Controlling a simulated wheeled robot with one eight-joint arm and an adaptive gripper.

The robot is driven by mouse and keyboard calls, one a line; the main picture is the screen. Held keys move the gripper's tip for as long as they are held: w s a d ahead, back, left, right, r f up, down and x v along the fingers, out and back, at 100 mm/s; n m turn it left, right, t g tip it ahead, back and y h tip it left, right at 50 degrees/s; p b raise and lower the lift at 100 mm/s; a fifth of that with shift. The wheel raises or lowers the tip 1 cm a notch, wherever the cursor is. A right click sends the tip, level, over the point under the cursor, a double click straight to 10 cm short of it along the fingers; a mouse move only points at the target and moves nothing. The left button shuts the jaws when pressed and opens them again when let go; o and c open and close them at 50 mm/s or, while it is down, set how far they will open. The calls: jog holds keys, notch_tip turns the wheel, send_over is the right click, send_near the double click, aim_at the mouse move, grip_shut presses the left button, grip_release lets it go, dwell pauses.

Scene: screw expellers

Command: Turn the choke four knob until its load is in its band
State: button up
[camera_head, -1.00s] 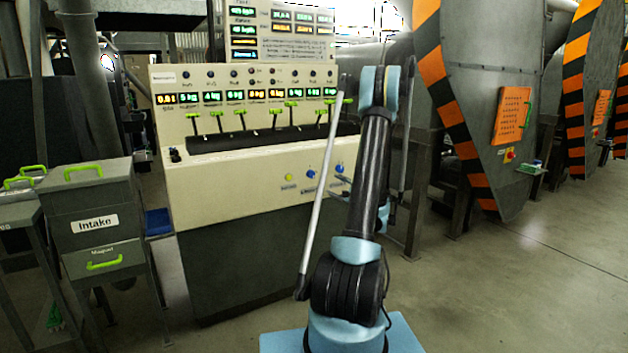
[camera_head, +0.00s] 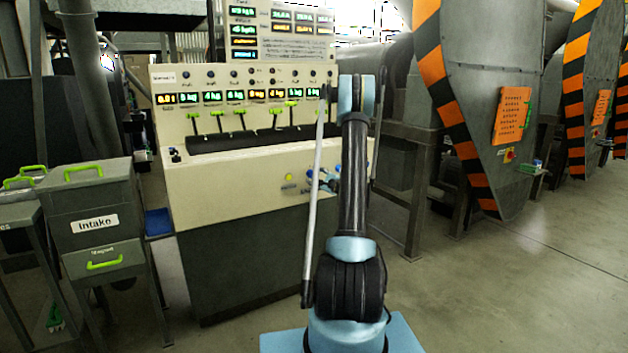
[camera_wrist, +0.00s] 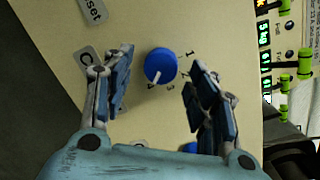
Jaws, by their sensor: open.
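In the wrist view a round blue knob (camera_wrist: 160,66) sits on the cream panel. Its white pointer is at the lower left, by the numeral 4; numerals 1 and 3 also show. My gripper (camera_wrist: 162,60) is open, one finger on each side of this knob; contact cannot be told. A second blue knob (camera_wrist: 190,147) is partly hidden by the right finger. In the head view my gripper (camera_head: 328,182) is at the console's lower front, by a blue knob (camera_head: 311,173). The console's display row (camera_head: 235,96) shows green and yellow readings, too small to read surely.
Green-handled levers (camera_head: 240,113) line the console above the knobs. A yellow button (camera_head: 289,177) is left of my gripper. A label ending in "set" (camera_wrist: 92,8) shows in the wrist view. The grey intake bin (camera_head: 95,205) stands left; open floor lies right.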

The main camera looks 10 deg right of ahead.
jog(key=shift+w+a, duration=0.25)
jog(key=shift+w, duration=0.4)
jog(key=shift+c, duration=0.5)
jog(key=c, duration=1)
jog(key=shift+o, duration=0.2)
jog(key=shift+n, duration=0.3)
jog(key=n, duration=0.4)
jog(key=shift+s+a+g+h, duration=0.1)
jog(key=shift+g+h, duration=0.2)
jog(key=shift+n, duration=1.8)
